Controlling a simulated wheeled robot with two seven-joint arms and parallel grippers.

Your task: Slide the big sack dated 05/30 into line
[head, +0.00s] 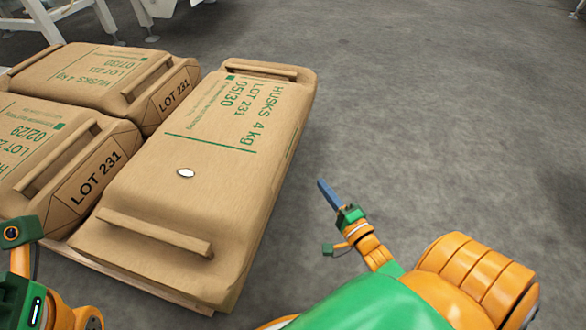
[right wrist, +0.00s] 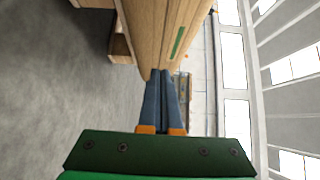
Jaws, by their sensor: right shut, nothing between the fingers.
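The big brown sack dated 05/30 (head: 215,150) lies flat on a wooden pallet (head: 135,283), to the right of two other sacks. It has green print, a raised bar at each end and a small white spot on top. Its right side faces the open floor. My right gripper (head: 322,184) is shut and empty to the right of that side, with floor showing between them in the head view. In the right wrist view, the blue fingers (right wrist: 162,74) are together and point at the sack's side (right wrist: 165,30); contact cannot be told there. My left gripper's fingers are out of frame.
A sack dated 07/30 (head: 90,72) and one dated 02/29 (head: 40,145) lie on the left, marked LOT 231. White metal frames (head: 60,15) stand at the back left. The grey floor (head: 440,110) on the right is clear.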

